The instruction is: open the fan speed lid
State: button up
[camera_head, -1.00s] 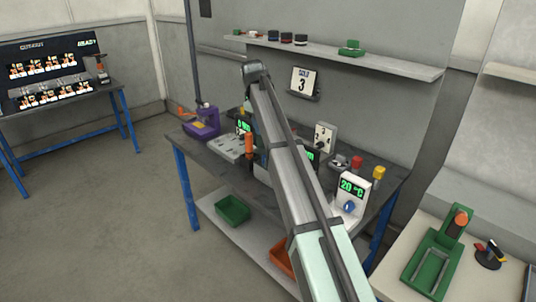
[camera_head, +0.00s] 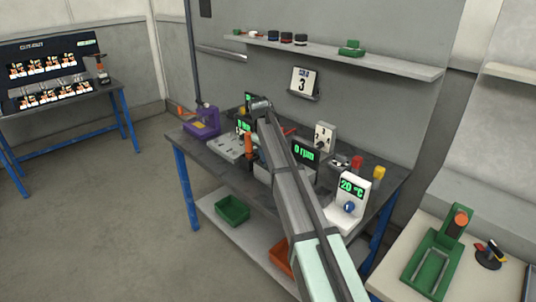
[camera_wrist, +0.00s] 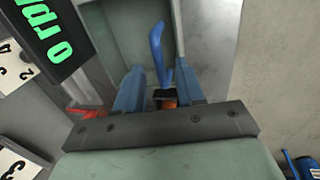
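The fan speed unit shows a black display (camera_head: 304,151) with green "0 rpm" on the workbench in the head view. The same display (camera_wrist: 55,35) is at the upper left of the wrist view, rotated. My gripper (camera_wrist: 158,88) is in the wrist view, its two blue-grey fingers apart. A slim blue handle-like piece (camera_wrist: 157,45) stands between and beyond the fingers, with a bit of orange near its base. Contact with it cannot be told. A grey-green recessed surface (camera_wrist: 125,35) lies behind it; I cannot tell whether this is the lid. In the head view my arm hides the gripper.
A white 20 °C unit (camera_head: 347,196) with a blue knob stands right of the arm. A purple device (camera_head: 201,122) is at the bench's left end. Red (camera_head: 356,162) and yellow (camera_head: 379,172) pieces stand at the right. A shelf (camera_head: 390,66) runs above.

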jog(key=shift+f, duration=0.3)
jog(key=shift+c, duration=0.2)
grip_shut()
dwell(1.1)
